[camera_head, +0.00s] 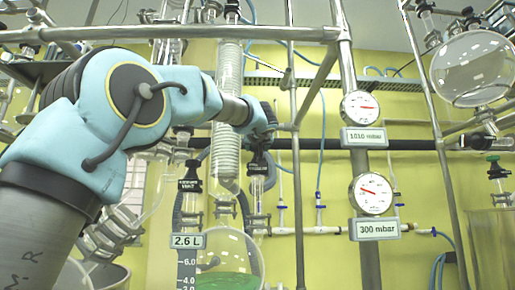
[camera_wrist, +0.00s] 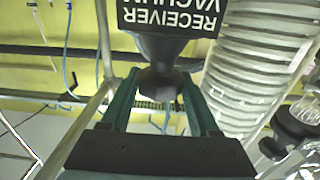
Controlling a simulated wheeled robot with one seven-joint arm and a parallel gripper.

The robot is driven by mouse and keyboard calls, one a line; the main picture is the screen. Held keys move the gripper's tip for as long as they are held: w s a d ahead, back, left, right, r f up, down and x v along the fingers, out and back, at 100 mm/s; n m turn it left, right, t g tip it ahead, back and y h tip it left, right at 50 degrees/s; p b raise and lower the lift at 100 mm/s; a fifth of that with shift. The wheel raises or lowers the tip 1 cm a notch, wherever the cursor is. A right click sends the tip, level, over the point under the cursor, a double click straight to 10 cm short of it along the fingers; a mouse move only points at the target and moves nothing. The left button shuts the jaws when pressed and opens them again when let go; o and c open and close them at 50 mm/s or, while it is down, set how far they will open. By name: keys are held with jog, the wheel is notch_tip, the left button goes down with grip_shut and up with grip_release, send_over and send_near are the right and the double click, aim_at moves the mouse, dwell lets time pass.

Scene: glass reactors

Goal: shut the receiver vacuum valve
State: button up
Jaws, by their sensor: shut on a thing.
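The receiver vacuum valve has a dark knob (camera_wrist: 160,84) and a black label (camera_wrist: 172,14) reading RECEIVER VACUUM, upside down in the wrist view. My gripper (camera_wrist: 158,76) has its two green fingers on either side of the knob and is shut on it. In the head view my gripper (camera_head: 262,135) is at the top of the valve (camera_head: 258,167), partly hidden by my wrist. The valve's exact handle angle is hard to tell.
A glass coil condenser (camera_wrist: 255,60) stands close beside the valve. A round flask (camera_head: 238,250) with green liquid is below. Another labelled valve (camera_head: 190,185) is to the left. Gauges read 1010 mbar (camera_head: 361,107) and 300 mbar (camera_head: 371,194). Metal frame poles (camera_head: 352,75) stand right.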

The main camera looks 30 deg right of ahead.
jog(key=shift+m+h, duration=0.3)
jog(key=shift+h, duration=0.2)
jog(key=shift+a+r+m+g+h+p, duration=0.1)
jog(key=shift+r+m+g+h+p, duration=0.1)
jog(key=shift+m+g+h+p, duration=0.8)
jog(key=shift+p, duration=0.55)
jog(key=g+h+p, duration=0.1)
jog(key=p, duration=0.2)
jog(key=shift+m, duration=0.4)
jog(key=m+g+h+p, duration=0.1)
jog(key=p, duration=0.2)
jog(key=shift+w+h, duration=0.15)
jog(key=shift+h, duration=0.15)
jog(key=m+g+h+p, duration=0.1)
jog(key=g+p, duration=0.1)
jog(key=p, duration=0.1)
jog(key=shift+f+m+h, duration=0.1)
jog(key=shift+m+h, duration=0.2)
jog(key=shift+f+m+g+h+p, duration=0.15)
jog(key=shift+m+g+h+p, duration=0.7)
jog(key=shift+g, duration=0.45)
